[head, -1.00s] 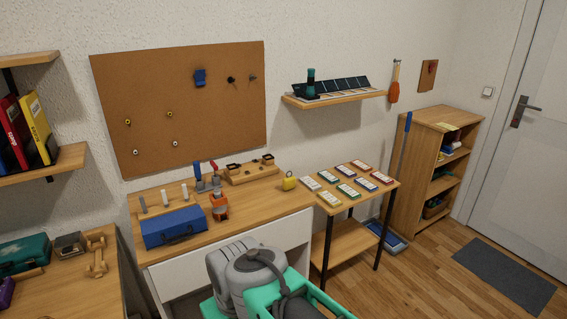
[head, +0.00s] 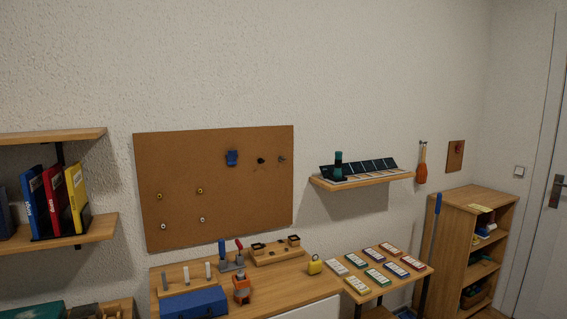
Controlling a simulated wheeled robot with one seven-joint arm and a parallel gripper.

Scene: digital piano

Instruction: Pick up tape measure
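A small yellow object (head: 314,265) with a dark loop on top stands at the right end of the wooden desk (head: 280,287). It may be the tape measure, but it is too small to tell. A small blue item (head: 231,158) hangs on the cork board (head: 215,210); I cannot tell what it is. My gripper is not in view, and no part of my arm shows.
On the desk are a blue toolbox (head: 193,303), an orange-and-grey item (head: 241,288) and a wooden block holder (head: 275,254). A side table (head: 385,285) with several boxes stands right of it. A wall shelf (head: 365,181) and a bookcase (head: 455,250) are farther right.

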